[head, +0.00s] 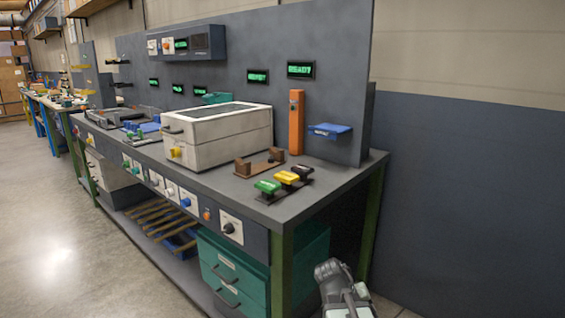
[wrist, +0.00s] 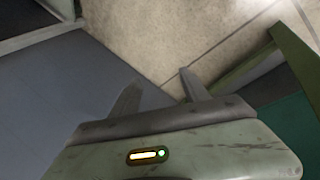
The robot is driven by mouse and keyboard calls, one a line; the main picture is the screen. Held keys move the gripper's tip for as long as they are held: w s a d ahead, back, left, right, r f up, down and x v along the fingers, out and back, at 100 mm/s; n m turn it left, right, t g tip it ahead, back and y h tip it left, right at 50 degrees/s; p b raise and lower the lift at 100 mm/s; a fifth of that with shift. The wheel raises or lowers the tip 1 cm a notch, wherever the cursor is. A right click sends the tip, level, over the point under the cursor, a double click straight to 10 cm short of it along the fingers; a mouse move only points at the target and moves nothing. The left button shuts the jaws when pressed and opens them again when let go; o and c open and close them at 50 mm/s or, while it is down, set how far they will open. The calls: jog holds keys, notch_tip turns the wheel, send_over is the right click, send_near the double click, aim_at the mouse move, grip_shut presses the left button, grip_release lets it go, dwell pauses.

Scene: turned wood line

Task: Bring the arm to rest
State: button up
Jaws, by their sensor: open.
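My gripper (wrist: 160,79) shows in the wrist view with its two fingers apart and nothing between them. Beyond the fingertips are pale floor and a blue-grey surface. In the head view, part of my arm (head: 343,290) shows low at the bottom edge, to the right of the bench's near end. The fingers cannot be made out in that view.
The workbench (head: 335,180) has a green leg (head: 281,275) and a teal drawer unit (head: 232,277) beside my arm. A white lidded box (head: 225,150), an orange post (head: 296,122) and coloured switches (head: 286,178) stand on top. Open floor (head: 60,220) lies left.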

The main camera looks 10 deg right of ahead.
jog(key=s+a+f+g+y+p, duration=0.1)
jog(key=s+a+y, duration=0.15)
jog(key=a, duration=0.45)
jog(key=s+a+f+y, duration=0.1)
jog(key=a+y, duration=0.3)
jog(key=a, duration=0.4)
notch_tip(320, 180, up, 32)
jog(key=p, duration=3.2)
jog(key=shift+w+d+f+n, duration=0.15)
jog(key=shift+w+d+n, duration=0.1)
jog(key=shift+n, duration=0.15)
jog(key=shift+f, duration=0.1)
jog(key=c, duration=0.4)
jog(key=shift+d, duration=0.1)
